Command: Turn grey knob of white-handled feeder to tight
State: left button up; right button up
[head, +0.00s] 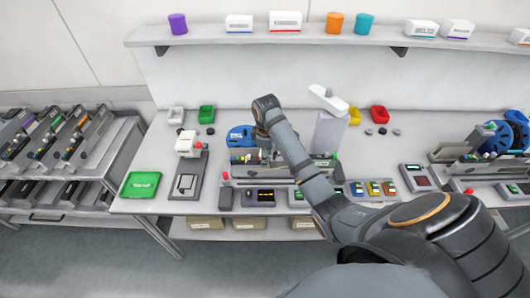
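A feeder (318,163) with a blue reel (240,137) lies on the middle bench, partly hidden behind my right arm. I cannot make out its handle colour or a grey knob. My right arm comes in from the lower right and reaches up and left across this feeder. Its far joint is above the feeder, beside the blue reel. The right gripper's fingers do not show. My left arm and gripper do not show. Several more feeders (78,135) with coloured handles stand in the trolley at the left.
A green tray (140,185), a white-topped device (188,145) and small coloured bins (206,114) are on the bench (160,206). A tall white stand (328,133) rises behind my arm. Another feeder with a blue reel (497,137) is at the right. The shelf (205,34) holds cups and boxes.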

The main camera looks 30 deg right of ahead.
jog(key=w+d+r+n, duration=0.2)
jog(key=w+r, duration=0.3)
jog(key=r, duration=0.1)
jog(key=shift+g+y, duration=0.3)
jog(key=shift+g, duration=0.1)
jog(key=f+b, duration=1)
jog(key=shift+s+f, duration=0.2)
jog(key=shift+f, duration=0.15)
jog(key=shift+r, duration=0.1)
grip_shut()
